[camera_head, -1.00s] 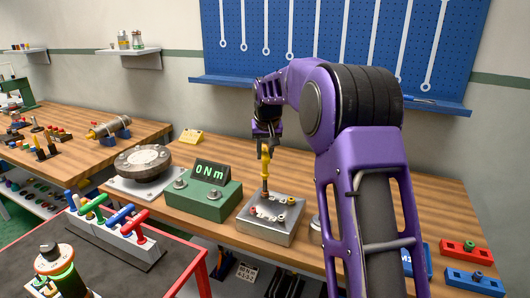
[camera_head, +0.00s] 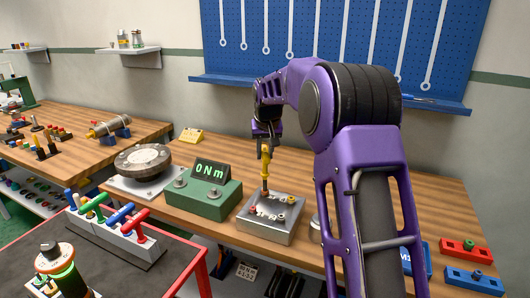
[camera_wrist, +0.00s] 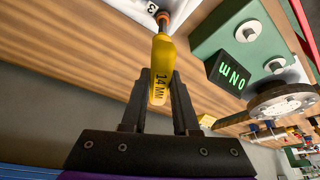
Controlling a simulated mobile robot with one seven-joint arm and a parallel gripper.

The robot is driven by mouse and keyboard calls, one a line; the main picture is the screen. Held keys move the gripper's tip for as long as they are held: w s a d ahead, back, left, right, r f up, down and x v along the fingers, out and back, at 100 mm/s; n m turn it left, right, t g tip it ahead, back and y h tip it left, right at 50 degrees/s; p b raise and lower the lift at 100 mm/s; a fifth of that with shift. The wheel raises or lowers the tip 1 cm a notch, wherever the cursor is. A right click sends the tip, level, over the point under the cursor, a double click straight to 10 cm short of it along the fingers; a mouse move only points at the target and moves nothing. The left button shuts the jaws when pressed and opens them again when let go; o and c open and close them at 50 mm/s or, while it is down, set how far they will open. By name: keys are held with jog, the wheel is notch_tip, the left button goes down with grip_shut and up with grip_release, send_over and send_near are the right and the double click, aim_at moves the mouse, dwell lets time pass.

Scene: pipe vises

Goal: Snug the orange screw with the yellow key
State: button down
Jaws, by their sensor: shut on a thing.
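The yellow key (camera_head: 266,158) is upright in my gripper (camera_head: 266,142), above the grey metal block (camera_head: 278,233) on the bench. In the wrist view, my gripper (camera_wrist: 159,85) has its fingers on both sides of the yellow handle (camera_wrist: 161,60), which is marked "14 MM". The key's shank points down to the block's top, where an orange part (camera_wrist: 163,17) shows at its end. I cannot tell whether this is the orange screw or whether the key's tip is seated on it. Several small screws show on the block's top.
A green torque box (camera_head: 205,198) reading "0 Nm" stands left of the block. A round metal flange (camera_head: 143,160) is farther left. Red (camera_head: 463,250) and blue (camera_head: 472,281) blocks lie at the right. A rack of coloured T-handle keys (camera_head: 120,240) stands in front.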

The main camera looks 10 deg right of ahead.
jog(key=shift+s+f, duration=0.1)
jog(key=shift+f, duration=0.15)
jog(key=m+h, duration=0.1)
jog(key=m, duration=0.1)
jog(key=m+p, duration=0.1)
jog(key=m, duration=0.2)
jog(key=shift+a+g+h+p, duration=0.1)
jog(key=shift+g+h+p, duration=0.2)
jog(key=shift+g+h, duration=0.1)
jog(key=shift+f+m, duration=0.15)
jog(key=shift+m, duration=0.35)
jog(key=m+g+h+p, duration=0.1)
jog(key=m+p, duration=0.1)
jog(key=shift+m, duration=0.3)
jog(key=shift+m+b, duration=0.3)
jog(key=shift+m, duration=0.4)
jog(key=shift+m+g+h, duration=0.4)
jog(key=shift+m+g, duration=0.1)
jog(key=shift+m, duration=0.5)
